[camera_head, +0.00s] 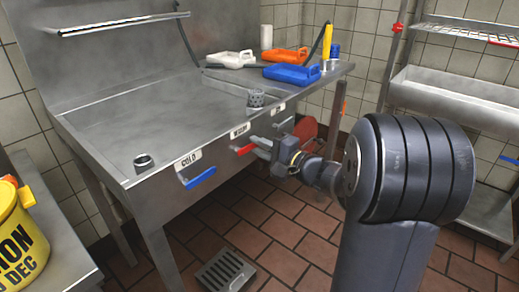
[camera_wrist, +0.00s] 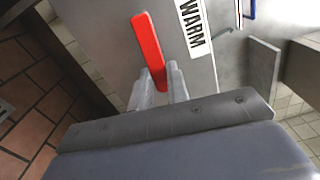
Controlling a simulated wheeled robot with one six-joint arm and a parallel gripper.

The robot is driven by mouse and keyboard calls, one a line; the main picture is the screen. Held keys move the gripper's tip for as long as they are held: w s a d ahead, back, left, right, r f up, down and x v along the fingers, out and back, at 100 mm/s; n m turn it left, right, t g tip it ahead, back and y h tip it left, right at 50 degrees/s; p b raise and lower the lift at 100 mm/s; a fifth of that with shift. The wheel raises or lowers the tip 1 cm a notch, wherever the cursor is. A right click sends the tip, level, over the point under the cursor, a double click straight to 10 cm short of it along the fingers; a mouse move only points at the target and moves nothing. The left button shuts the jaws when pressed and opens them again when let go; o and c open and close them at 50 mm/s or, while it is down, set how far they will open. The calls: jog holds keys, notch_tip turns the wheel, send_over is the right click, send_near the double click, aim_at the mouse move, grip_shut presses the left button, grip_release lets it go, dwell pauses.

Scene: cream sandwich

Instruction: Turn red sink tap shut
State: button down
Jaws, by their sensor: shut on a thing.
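The red tap lever (camera_head: 243,150) sits on the front edge of the steel sink (camera_head: 110,124), under a label that reads WARM in the wrist view. In the wrist view the red lever (camera_wrist: 147,40) runs tilted from upper left down between the fingers. My gripper (camera_wrist: 158,84) is shut on the lower end of it, one pale finger on each side. In the head view my gripper (camera_head: 262,147) reaches the lever from the right and hides part of it.
A blue lever (camera_head: 200,178) under the COLD label is to the left. A yellow bucket (camera_head: 20,235) is at far left. A floor drain (camera_head: 225,271) lies below. Steel shelves (camera_head: 455,90) stand right.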

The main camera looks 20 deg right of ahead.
jog(key=shift+f+n+b, duration=0.1)
jog(key=shift+n+b, duration=0.2)
jog(key=shift+b, duration=0.1)
jog(key=shift+r+n+b, duration=0.3)
jog(key=shift+r+b, duration=0.05)
jog(key=shift+r, duration=0.05)
jog(key=c, duration=1.4)
grip_release()
jog(key=shift+o, duration=0.2)
jog(key=shift+s+d, duration=0.1)
jog(key=p+v, duration=0.1)
jog(key=v, duration=0.9)
jog(key=shift+s+d+p, duration=0.15)
jog(key=shift+s+p, duration=0.1)
jog(key=shift+p, duration=0.1)
